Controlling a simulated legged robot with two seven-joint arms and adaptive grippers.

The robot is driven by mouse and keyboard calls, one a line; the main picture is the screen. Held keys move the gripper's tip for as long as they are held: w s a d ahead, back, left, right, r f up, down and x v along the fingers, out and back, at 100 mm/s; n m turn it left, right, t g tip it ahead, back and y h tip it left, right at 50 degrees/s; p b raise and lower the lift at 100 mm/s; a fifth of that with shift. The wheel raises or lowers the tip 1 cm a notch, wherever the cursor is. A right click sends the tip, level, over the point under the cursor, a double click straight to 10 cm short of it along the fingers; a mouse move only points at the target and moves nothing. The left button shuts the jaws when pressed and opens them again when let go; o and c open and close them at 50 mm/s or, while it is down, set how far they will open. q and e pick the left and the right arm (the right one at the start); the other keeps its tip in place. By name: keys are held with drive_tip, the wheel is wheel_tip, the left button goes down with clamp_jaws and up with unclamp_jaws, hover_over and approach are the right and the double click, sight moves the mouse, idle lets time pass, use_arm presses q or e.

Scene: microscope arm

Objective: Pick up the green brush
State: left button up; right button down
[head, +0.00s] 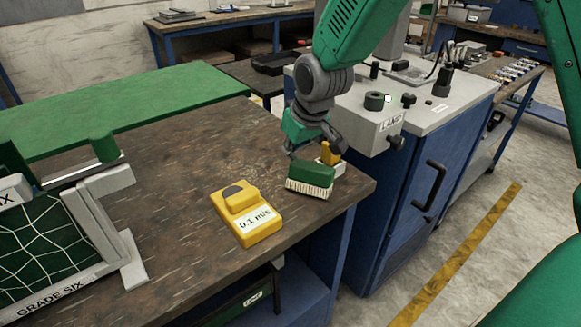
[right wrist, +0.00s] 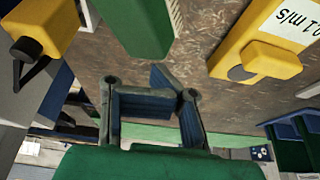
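The green brush (head: 312,175) lies on the brown workbench near its right corner, with its pale bristles facing the front. It also shows at the top of the right wrist view (right wrist: 143,28), bristles along its right side. My right gripper (head: 312,148) is just above and behind the brush in the head view. Its two fingers are spread apart and nothing shows between them in the right wrist view (right wrist: 150,92). The brush lies beyond the fingertips there; whether they touch it I cannot tell. My left gripper is not in view.
A yellow meter marked 0.1 m/s (head: 247,215) lies left of the brush. A small yellow-and-white item (head: 329,154) stands close behind the brush. A blue cabinet (head: 408,190) stands right of the bench. A grey-and-green object marked GRADE SIX (head: 60,235) is at left. The bench middle is clear.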

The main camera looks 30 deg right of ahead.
drive_tip(key=r, duration=0.2)
drive_tip(key=shift+s+a+r, duration=0.1)
drive_tip(key=shift+a+r, duration=0.15)
drive_tip(key=shift+r, duration=0.1)
drive_tip(key=shift+a+r, duration=0.25)
drive_tip(key=shift+a, duration=0.15)
drive_tip(key=shift+c, duration=2.3)
unclamp_jaws()
drive_tip(key=shift+d+f, duration=0.1)
drive_tip(key=shift+d, duration=0.4)
drive_tip(key=shift+a, duration=0.1)
